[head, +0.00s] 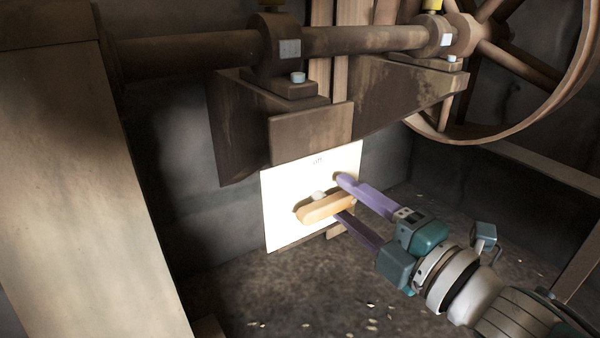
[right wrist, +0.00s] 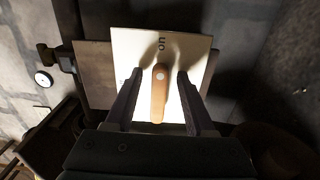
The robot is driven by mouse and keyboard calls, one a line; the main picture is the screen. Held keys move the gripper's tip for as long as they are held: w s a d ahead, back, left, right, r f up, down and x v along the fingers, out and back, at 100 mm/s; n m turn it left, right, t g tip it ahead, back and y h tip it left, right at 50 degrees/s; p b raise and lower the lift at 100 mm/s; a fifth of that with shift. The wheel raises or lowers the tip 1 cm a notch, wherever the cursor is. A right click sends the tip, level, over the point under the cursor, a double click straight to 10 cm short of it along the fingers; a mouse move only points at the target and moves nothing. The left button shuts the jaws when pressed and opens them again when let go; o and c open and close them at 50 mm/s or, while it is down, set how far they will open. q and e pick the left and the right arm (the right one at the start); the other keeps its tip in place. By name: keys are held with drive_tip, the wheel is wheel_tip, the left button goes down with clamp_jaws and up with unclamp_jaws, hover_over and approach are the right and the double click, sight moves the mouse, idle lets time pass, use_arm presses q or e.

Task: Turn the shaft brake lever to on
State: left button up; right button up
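The shaft brake lever is an orange bar (head: 328,208) on a white plate (head: 284,222). In the head view it lies nearly level, its right end slightly higher. A pale round pivot (head: 319,195) shows at its upper side. My right gripper (head: 340,196) is open, with one purple finger above the lever and one below. In the right wrist view the lever (right wrist: 158,100) stands between the two fingers (right wrist: 158,82), with a gap on each side. The word "on" (right wrist: 162,44) is readable there beyond the lever's pivot end; another mark at the left is partly hidden. My left gripper is not in view.
A rusty shaft (head: 190,50) on bearing blocks runs above the plate to a large spoked wheel (head: 580,70) at upper right. A brown bracket (head: 310,133) sits just above the plate. A broad post (head: 70,170) stands at left. The floor below is open.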

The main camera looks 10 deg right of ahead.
drive_tip(key=shift+s, duration=0.1)
drive_tip(key=shift+s+d+p, duration=0.15)
drive_tip(key=shift+s+p, duration=0.15)
drive_tip(key=shift+p, duration=0.1)
drive_tip(key=p+v, duration=0.3)
drive_tip(key=v, duration=0.6)
drive_tip(key=shift+r, duration=0.15)
